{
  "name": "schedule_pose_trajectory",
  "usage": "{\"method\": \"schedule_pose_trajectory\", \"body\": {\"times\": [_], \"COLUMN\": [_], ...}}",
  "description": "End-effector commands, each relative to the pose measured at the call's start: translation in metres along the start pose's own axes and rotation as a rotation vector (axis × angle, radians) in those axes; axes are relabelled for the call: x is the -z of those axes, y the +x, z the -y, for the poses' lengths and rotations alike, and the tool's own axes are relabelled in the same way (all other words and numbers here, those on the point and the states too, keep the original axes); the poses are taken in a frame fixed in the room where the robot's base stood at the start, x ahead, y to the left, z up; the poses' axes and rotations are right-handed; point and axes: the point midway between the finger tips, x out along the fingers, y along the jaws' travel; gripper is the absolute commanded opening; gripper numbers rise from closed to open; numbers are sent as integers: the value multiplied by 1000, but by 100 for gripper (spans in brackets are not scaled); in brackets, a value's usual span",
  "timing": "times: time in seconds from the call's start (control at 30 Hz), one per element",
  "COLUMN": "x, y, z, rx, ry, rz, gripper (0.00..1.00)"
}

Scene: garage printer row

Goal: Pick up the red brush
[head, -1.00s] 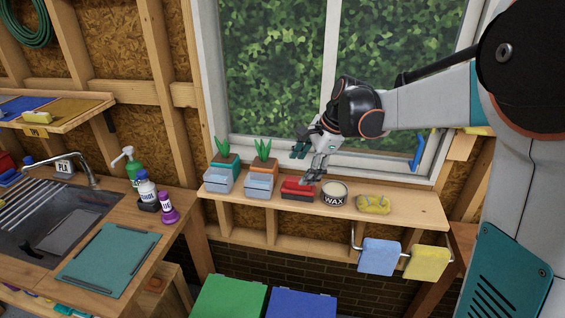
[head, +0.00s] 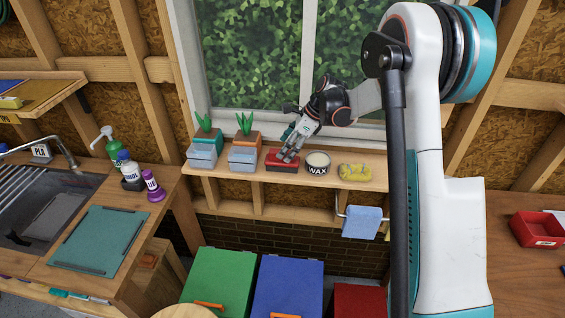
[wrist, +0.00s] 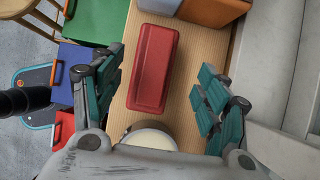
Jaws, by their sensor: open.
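The red brush (head: 273,162) lies on the wooden shelf below the window, between a grey-blue box and the wax tin. In the wrist view the red brush (wrist: 155,68) shows as a red block on the shelf boards, lying lengthwise between my open fingers and mostly ahead of their tips.
The wax tin (head: 317,163) stands close to the right of the brush, with a yellow sponge (head: 354,171) beyond it. A grey-blue box (head: 242,158) and potted plants stand to the left. The window (head: 250,70) is behind. A blue cloth (head: 362,222) hangs below the shelf.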

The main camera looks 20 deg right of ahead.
Motion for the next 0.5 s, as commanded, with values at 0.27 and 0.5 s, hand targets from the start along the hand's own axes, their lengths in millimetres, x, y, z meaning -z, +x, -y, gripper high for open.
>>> {"method": "schedule_pose_trajectory", "body": {"times": [0.27,0.5], "x": [0,-3], "y": [20,46], "z": [-1,-6], "rx": [0,-1], "ry": [-1,-2], "rz": [0,-1], "gripper": [68,68]}}
